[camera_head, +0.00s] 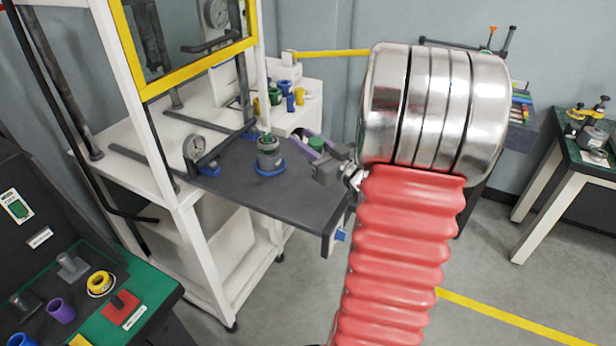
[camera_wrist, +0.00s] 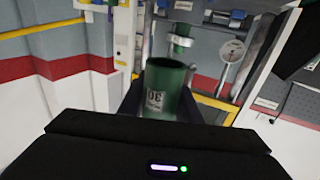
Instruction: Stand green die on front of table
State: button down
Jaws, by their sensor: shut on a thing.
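The green die (camera_wrist: 172,85) is a hollow green cylinder with a pale printed label, upright in the wrist view between the dark fingers of my gripper (camera_wrist: 163,104). In the head view the green die (camera_head: 316,143) shows small between the purple fingers of my gripper (camera_head: 314,143), at the table's far right edge. My gripper is shut on it. The dark grey table (camera_head: 290,196) extends from the white press frame. I cannot tell whether the die touches the table; its lower end is hidden.
A grey cylinder with a green top (camera_head: 268,155) stands on a blue ring on the table. The table's front part is bare. Several coloured dies (camera_head: 290,101) stand on a white bench behind.

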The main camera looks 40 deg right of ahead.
jog(key=shift+f, duration=2.65)
jog(key=shift+f, duration=2.1)
jog(key=c, duration=1.3)
grip_release()
jog(key=shift+f, duration=0.1)
jog(key=s, duration=1.2)
jog(key=shift+a, duration=0.35)
jog(key=shift+s+f, duration=0.1)
